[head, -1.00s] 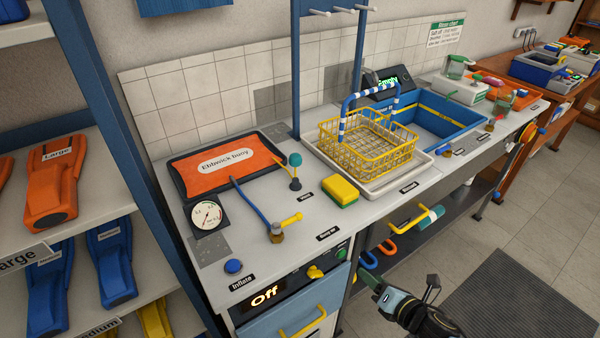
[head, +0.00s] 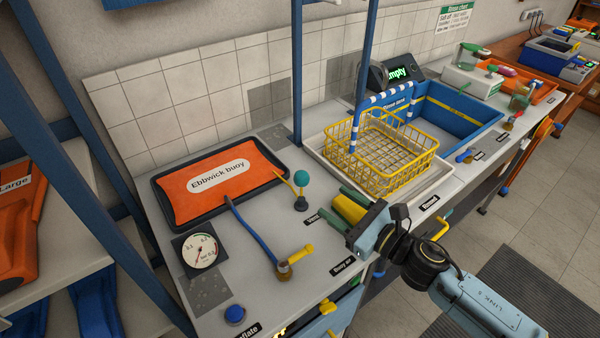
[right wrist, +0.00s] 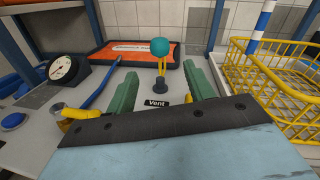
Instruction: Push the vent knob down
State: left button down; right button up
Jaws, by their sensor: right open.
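The vent knob is a teal ball (head: 301,178) on a short stem with a dark base, standing upright on the bench beside the orange buoy panel. The Vent label (right wrist: 157,103) lies in front of it in the right wrist view, where the knob (right wrist: 160,47) shows between the finger tips and beyond them. My right gripper (head: 338,210) is open, with green fingers spread, to the right of the knob and apart from it. It also shows at the bottom of the right wrist view (right wrist: 161,82). My left gripper is not in view.
An orange Ebbwick buoy (head: 232,172) lies in a black tray, with a blue hose (head: 250,227) to a yellow-handled valve (head: 293,258). A gauge (head: 200,250) and blue button (head: 234,314) are at left. A yellow sponge (head: 349,208) is partly hidden by my gripper. A yellow basket (head: 385,165) stands right.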

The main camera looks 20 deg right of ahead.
aim_at(305, 185)
jog(key=x, duration=0.3)
jog(key=shift+w+r, duration=0.1)
jog(key=shift+r, duration=0.05)
jog(key=p+x, duration=0.1)
jog(key=x, duration=0.6)
jog(key=shift+w+a, duration=0.15)
jog(key=shift+w, duration=0.15)
jog(key=shift+w+a, duration=0.15)
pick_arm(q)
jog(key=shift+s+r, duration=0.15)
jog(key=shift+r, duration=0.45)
pick_arm(e)
jog(key=shift+f, duration=0.25)
grip_shut()
